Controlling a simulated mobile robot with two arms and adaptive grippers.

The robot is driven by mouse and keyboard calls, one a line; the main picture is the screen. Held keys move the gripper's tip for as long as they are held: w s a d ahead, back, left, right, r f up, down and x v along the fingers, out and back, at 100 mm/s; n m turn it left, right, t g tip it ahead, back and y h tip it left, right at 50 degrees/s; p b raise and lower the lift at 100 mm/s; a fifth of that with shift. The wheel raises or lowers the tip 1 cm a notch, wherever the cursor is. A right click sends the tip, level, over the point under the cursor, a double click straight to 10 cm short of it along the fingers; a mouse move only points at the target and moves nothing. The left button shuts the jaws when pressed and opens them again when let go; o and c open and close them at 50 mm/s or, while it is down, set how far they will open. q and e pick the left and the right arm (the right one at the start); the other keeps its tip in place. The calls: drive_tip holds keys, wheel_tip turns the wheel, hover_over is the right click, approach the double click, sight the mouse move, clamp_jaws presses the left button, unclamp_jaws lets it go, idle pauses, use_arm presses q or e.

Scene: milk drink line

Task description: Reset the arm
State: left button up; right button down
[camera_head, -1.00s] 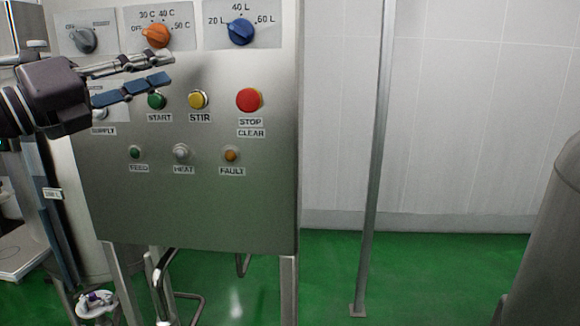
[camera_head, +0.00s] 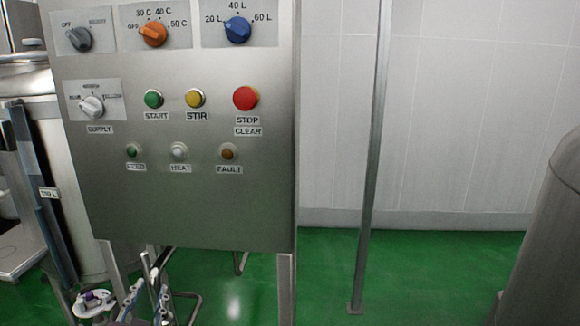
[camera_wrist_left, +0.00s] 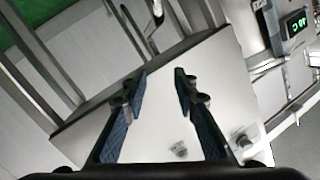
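My left gripper (camera_head: 148,298) is low at the bottom left of the head view, below the front of the steel control panel (camera_head: 200,215). Its fingers point up and stand apart. The left wrist view shows the same gripper (camera_wrist_left: 160,78) open, with nothing held between its blue-padded fingers. The pale face of a box-like body shows beyond them, tilted in that view. My right gripper is not seen in either view.
The panel carries a green START button (camera_head: 153,98), a yellow STIR button (camera_head: 195,98), a red STOP CLEAR button (camera_head: 246,98) and several knobs. A metal post (camera_head: 372,160) stands right of it. A steel tank (camera_head: 545,250) is at the far right. Green floor (camera_head: 430,260) between is clear.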

use_arm(q)
drive_tip(key=s+d+f+n+g+h, duration=0.1)
drive_tip(key=s+f+g, duration=0.2)
drive_tip(key=s+f, duration=0.4)
drive_tip(key=s+d+f+g, duration=0.2)
drive_tip(key=s+f+g, duration=0.25)
drive_tip(key=f, duration=0.55)
drive_tip(key=s+d+f+g+h, duration=0.25)
drive_tip(key=s+f, duration=0.25)
drive_tip(key=s, duration=0.4)
drive_tip(key=s+d+f+g+h, duration=0.1)
drive_tip(key=s+d+f+g, duration=0.25)
drive_tip(key=s, duration=0.55)
wheel_tip(320, 180, down, 28)
drive_tip(key=s, duration=0.2)
drive_tip(key=s+a+f+g, duration=0.1)
drive_tip(key=s+f, duration=0.6)
drive_tip(key=s, duration=0.1)
drive_tip(key=s+a+f+g, duration=0.1)
drive_tip(key=s+a+f, duration=0.1)
drive_tip(key=s+f, duration=0.6)
drive_tip(key=shift+s+a+m+y, duration=0.25)
drive_tip(key=shift+a+m+y, duration=0.05)
drive_tip(key=shift+y, duration=0.05)
